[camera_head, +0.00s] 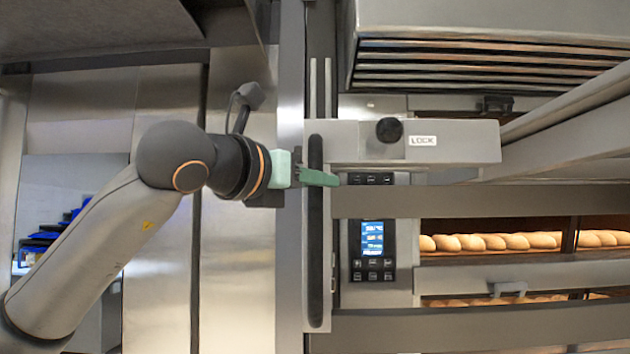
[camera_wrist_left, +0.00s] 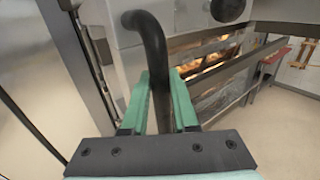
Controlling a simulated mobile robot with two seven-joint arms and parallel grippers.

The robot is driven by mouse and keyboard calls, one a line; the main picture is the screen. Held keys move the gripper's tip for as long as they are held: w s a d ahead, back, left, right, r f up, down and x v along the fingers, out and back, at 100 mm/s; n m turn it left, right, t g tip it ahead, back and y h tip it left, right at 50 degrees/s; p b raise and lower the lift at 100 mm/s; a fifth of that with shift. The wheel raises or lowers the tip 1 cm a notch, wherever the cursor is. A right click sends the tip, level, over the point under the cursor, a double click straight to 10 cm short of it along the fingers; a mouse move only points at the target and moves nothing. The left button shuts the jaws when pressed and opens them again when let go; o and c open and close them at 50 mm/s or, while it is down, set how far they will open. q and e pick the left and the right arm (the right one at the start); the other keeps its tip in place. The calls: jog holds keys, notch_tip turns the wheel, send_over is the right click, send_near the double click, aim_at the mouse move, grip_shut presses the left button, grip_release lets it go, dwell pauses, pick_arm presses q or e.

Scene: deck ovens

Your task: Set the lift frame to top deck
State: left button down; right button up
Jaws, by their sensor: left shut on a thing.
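The lift frame (camera_head: 465,143) is a grey metal structure in front of the deck ovens. It carries a black knob (camera_head: 389,130) beside a LOCK label and a long black upright handle (camera_head: 315,250) at its left edge. My left gripper (camera_head: 318,177) comes in from the left with green fingers and is shut on the upper part of this handle. In the left wrist view the black handle (camera_wrist_left: 150,32) bends at its top and runs down between the two green fingers (camera_wrist_left: 160,78). My right gripper is not in view.
A lit blue control display (camera_head: 372,238) sits right of the handle. Loaves (camera_head: 490,242) lie in lit oven decks behind grey bars. A louvred hood (camera_head: 490,60) overhangs at the top right. Steel panels (camera_head: 235,270) stand at the left.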

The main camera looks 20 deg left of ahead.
pick_arm(q)
notch_tip(320, 180, up, 2)
jog(key=shift+s+a+r+p, duration=0.15)
jog(key=shift+r+p, duration=0.1)
jog(key=shift+p, duration=0.25)
jog(key=c, duration=0.7)
grip_release()
jog(key=shift+f, duration=0.15)
jog(key=shift+f, duration=0.1)
